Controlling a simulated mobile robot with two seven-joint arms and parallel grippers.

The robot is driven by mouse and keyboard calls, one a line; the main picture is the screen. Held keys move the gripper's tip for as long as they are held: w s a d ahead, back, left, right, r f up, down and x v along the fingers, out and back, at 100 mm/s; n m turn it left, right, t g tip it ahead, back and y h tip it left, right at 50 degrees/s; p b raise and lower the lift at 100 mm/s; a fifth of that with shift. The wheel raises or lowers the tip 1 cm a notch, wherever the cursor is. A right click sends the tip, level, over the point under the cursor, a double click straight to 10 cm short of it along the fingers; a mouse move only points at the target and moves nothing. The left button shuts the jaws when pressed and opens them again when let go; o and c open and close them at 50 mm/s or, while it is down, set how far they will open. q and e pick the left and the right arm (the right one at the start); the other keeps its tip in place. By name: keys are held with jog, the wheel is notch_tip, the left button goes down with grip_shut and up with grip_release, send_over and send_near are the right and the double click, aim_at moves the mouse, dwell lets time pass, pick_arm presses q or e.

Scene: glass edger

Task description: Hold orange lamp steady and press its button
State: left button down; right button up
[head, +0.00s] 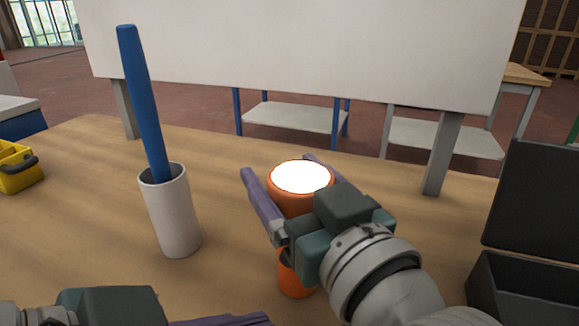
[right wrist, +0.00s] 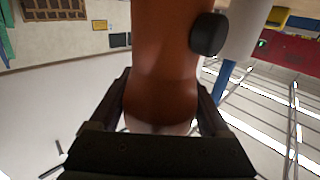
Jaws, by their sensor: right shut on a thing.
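The orange lamp (head: 296,275) stands upright on the wooden table in the head view, its round top glowing white. My right gripper (head: 278,166) is shut on the lamp, with one purple finger on each side of its upper part. In the right wrist view the orange body (right wrist: 163,55) fills the space between my right fingers (right wrist: 163,95). A black round button (right wrist: 208,34) sticks out from the lamp's side there. The button does not show in the head view. My left gripper (head: 220,320) is only partly in view at the bottom edge, its fingertips mostly cut off.
A white cup (head: 173,215) holding a tall blue stick (head: 145,100) stands left of the lamp. A yellow bin (head: 18,170) is at the far left and an open dark box (head: 525,285) at the right. A white board (head: 300,50) rises behind the table. The table between cup and lamp is clear.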

pick_arm(q)
jog(key=shift+s+a, duration=0.15)
jog(key=shift+s, duration=0.25)
pick_arm(e)
jog(key=o, duration=1.4)
jog(key=shift+c, duration=0.2)
